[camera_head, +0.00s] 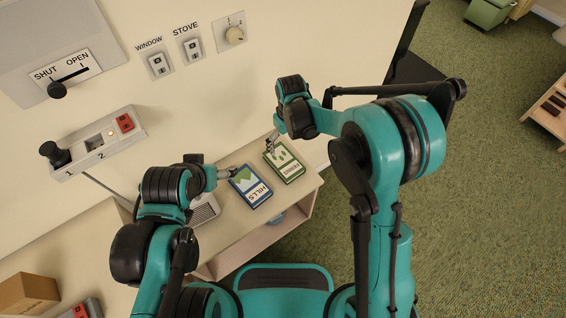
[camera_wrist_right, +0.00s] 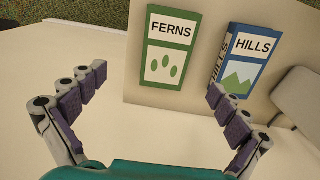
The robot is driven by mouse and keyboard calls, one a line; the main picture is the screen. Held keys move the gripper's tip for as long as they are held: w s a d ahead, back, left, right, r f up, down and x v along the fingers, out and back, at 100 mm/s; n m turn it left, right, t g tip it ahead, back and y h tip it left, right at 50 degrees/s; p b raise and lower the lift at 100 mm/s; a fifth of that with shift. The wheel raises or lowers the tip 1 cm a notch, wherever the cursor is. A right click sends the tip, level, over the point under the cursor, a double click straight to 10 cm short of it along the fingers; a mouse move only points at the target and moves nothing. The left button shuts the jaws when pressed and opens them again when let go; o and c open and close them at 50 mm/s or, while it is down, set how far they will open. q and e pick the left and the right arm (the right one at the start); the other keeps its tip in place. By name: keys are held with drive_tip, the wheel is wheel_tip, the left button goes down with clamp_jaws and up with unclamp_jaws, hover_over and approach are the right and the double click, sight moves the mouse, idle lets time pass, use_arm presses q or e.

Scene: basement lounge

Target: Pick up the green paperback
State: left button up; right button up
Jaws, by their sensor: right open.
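The green paperback, titled FERNS (camera_head: 284,162), lies flat on the small wooden shelf unit (camera_head: 262,224) beside the wall. In the right wrist view the green paperback (camera_wrist_right: 171,47) lies ahead of the fingers, between their lines. My right gripper (camera_head: 271,143) is near the paperback's upper left edge in the head view. In the wrist view my right gripper (camera_wrist_right: 156,85) is open and empty, with its purple pads wide apart. My left gripper (camera_head: 232,172) is beside the blue book; its jaws are too small to judge.
A blue book titled HILLS (camera_head: 250,187) lies left of the green one; it also shows in the wrist view (camera_wrist_right: 243,60). A grey slatted object (camera_head: 203,210) sits further left. The wall carries a switch box (camera_head: 98,143). Green carpet is open on the right.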

drive_tip(key=b, duration=0.1)
hover_over(284, 161)
drive_tip(key=shift+n+g, duration=0.3)
drive_tip(key=f, duration=0.6)
drive_tip(key=shift+w+a+f, duration=0.1)
drive_tip(key=shift+w+a, duration=0.05)
drive_tip(key=shift+a, duration=0.05)
wheel_tip(284, 161, down, 4)
drive_tip(key=shift+d+f+b, duration=0.1)
drive_tip(key=shift+f+b, duration=0.05)
drive_tip(key=shift+b, duration=1.05)
drive_tip(key=shift+f, duration=0.45)
drive_tip(key=shift+r, duration=0.1)
drive_tip(key=shift+c, duration=0.6)
drive_tip(key=c, duration=1.2)
